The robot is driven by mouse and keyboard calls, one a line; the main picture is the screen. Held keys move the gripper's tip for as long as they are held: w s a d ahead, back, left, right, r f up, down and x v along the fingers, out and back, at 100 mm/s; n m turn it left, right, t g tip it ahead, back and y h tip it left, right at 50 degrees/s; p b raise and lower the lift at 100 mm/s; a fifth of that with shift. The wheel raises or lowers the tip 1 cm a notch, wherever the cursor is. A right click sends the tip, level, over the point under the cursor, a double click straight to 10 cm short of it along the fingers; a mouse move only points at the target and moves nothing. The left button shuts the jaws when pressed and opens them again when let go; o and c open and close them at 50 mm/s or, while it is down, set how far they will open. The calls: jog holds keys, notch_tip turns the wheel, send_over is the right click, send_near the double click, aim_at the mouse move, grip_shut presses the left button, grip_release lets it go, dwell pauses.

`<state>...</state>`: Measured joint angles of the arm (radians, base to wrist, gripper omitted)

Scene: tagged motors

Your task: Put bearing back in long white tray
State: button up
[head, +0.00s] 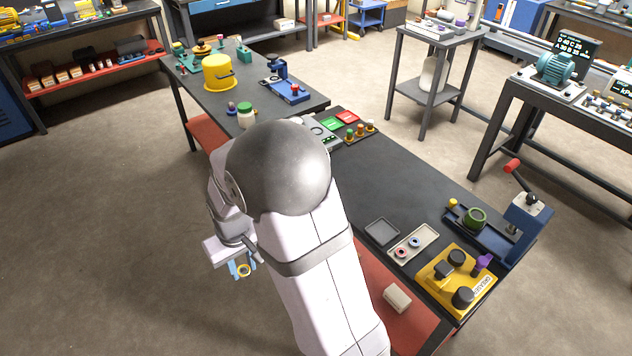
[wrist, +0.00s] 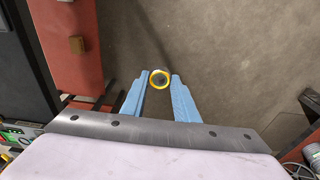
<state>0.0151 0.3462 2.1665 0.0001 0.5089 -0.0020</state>
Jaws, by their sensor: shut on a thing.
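My gripper (head: 243,268) is shut on a yellow ring-shaped bearing (wrist: 159,88). In the wrist view the bearing sits between the tips of the blue fingers (wrist: 160,76), with a dark centre. It also shows in the head view (head: 243,275), held over open floor left of my arm. The long white tray (head: 429,235) lies on the dark bench at the right in the head view, well away from my gripper. A red-rimmed ring (head: 401,252) and a blue-rimmed ring (head: 415,242) sit in it. The tray is not visible in the wrist view.
A dark square tray (head: 382,232) lies beside the white tray. A yellow fixture (head: 458,280) and a blue press (head: 525,222) stand near it. The bench's red lower shelf (head: 375,270) holds a pale block (head: 397,298). My arm hides part of the bench.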

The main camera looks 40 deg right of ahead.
jog(key=w+d+f+m+b, duration=0.1)
jog(key=w+d+m+b, duration=0.15)
jog(key=d, duration=1.25)
jog(key=w+d+m+b, duration=0.2)
jog(key=w+d+m, duration=0.15)
jog(key=d, duration=1.15)
jog(key=s+d+m+h+b, duration=0.1)
jog(key=s+d+m+b, duration=0.15)
jog(key=s+d, duration=0.9)
jog(key=s+d+m+b, duration=0.2)
jog(key=s+d+m, duration=0.2)
jog(key=s+d, duration=0.75)
jog(key=shift+n+g, duration=0.25)
jog(key=shift+g, duration=0.15)
jog(key=shift+w+d+f+p, duration=0.4)
jog(key=shift+f+p, duration=0.1)
jog(key=shift+f, duration=1.3)
jog(key=shift+w+d+f+p, duration=0.4)
jog(key=shift+f+p, duration=0.1)
jog(key=shift+f, duration=1.25)
jog(key=shift+w+d+f+p, duration=0.3)
jog(key=shift+w+f+p, duration=0.15)
jog(key=shift+f, duration=1.45)
jog(key=shift+f+b, duration=0.3)
jog(key=shift+f, duration=0.15)
jog(key=shift+f, duration=0.15)
